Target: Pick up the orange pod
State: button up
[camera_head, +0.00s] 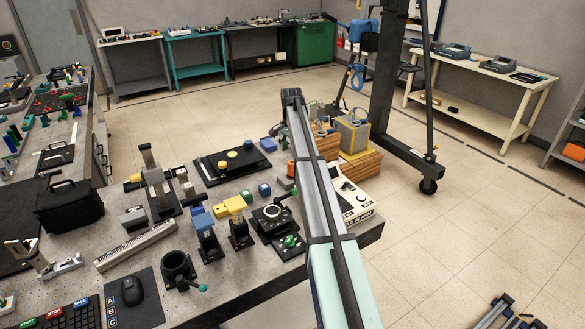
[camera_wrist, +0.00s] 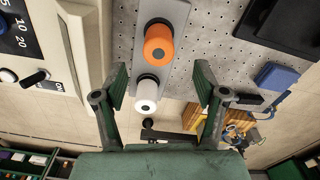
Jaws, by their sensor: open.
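The orange pod (camera_wrist: 158,44) is a short orange cylinder with a dark ring on top, on a narrow grey plate (camera_wrist: 177,14) in the wrist view. In the head view the orange pod (camera_head: 291,168) shows just left of my arm, which hides part of that area. A white pod (camera_wrist: 147,94) is beside it, on the near side in the wrist view. My gripper (camera_wrist: 161,80) is open and empty. Its two green fingers are spread wide, one to each side of the white pod in the picture, with the orange pod beyond the fingertips.
A white instrument (camera_head: 352,200) with dials lies right of my arm; its panel (camera_wrist: 30,50) fills the wrist view's left. A blue block (camera_wrist: 277,76) lies right of the pods. The perforated bench top (camera_wrist: 215,45) is bare between. A black board (camera_head: 233,162) lies left of the orange pod.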

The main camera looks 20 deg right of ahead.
aim_at(292, 170)
notch_tip(292, 170, down, 5)
jog(key=shift+r+p, duration=0.1)
jog(key=shift+p, duration=0.4)
jog(key=shift+d+f+p, duration=0.15)
jog(key=shift+f+p, duration=1.05)
jog(key=shift+f, duration=1.45)
jog(key=c, duration=1.3)
